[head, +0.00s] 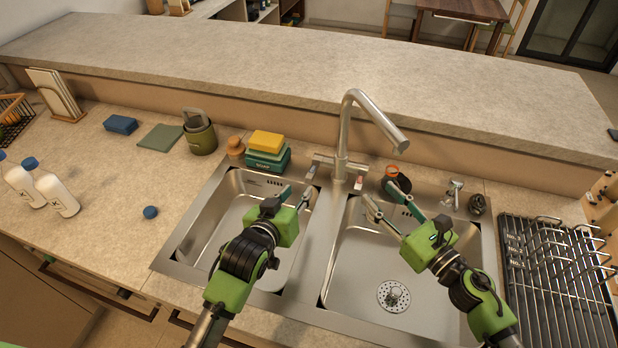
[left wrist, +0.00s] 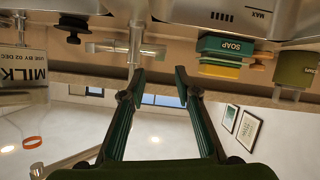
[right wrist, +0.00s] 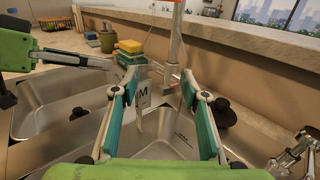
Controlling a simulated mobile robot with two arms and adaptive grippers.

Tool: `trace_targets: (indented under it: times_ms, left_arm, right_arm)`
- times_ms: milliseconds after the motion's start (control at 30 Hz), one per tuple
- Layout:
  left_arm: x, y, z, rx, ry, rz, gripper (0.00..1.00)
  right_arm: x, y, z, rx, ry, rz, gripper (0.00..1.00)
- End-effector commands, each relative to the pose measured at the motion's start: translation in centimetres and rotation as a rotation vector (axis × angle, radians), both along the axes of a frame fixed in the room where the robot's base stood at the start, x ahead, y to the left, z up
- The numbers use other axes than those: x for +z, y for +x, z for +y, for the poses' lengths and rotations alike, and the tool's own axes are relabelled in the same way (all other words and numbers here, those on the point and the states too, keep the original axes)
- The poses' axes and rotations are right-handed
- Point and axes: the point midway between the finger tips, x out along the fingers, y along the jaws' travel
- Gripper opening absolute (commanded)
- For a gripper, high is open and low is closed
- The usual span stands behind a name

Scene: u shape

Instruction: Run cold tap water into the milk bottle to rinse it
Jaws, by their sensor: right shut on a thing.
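The clear milk bottle shows its MILK label (left wrist: 28,68) in the left wrist view, and an orange ring at its neck (head: 393,169) in the head view. My right gripper (head: 380,194) is shut on the bottle above the right basin; part of its label also shows between the fingers in the right wrist view (right wrist: 142,93). The bottle's clear body is hard to make out. The metal tap (head: 343,135) stands behind the basins, its spout angled right above the bottle. No water stream shows. My left gripper (head: 297,194) is open and empty above the left basin, before the tap base.
Two white bottles with blue caps (head: 57,194) and a loose blue cap (head: 150,212) are on the left counter. Sponges and a soap box (head: 267,161) stand behind the left basin. A drying rack (head: 555,275) is at the right. Both basins look clear.

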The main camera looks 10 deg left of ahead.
Motion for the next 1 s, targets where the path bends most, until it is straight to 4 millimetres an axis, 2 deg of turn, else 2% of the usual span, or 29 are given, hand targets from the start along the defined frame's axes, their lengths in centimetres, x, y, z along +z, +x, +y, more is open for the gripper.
trace_targets:
  times_ms: [300, 500, 700, 1000]
  left_arm:
    - [-2.2, 5.3, -1.3, 0.0, 0.0, 0.002, 0.3]
    - [-3.3, 7.9, -2.0, -0.001, 0.001, 0.001, 0.3]
    - [-3.8, 9.2, -2.3, -0.001, 0.001, 0.001, 0.3]
    - [-3.9, 9.4, -2.3, 0.0, 0.0, 0.002, 0.3]
  right_arm:
    - [0.1, 0.0, 0.0, 0.0, 0.001, -0.002, 0.01]
    - [0.1, 0.0, 0.0, 0.0, 0.001, -0.002, 0.01]
    - [0.1, 0.0, 0.0, 0.0, 0.001, -0.002, 0.01]
    - [0.1, 0.0, 0.0, 0.0, 0.001, -0.002, 0.01]
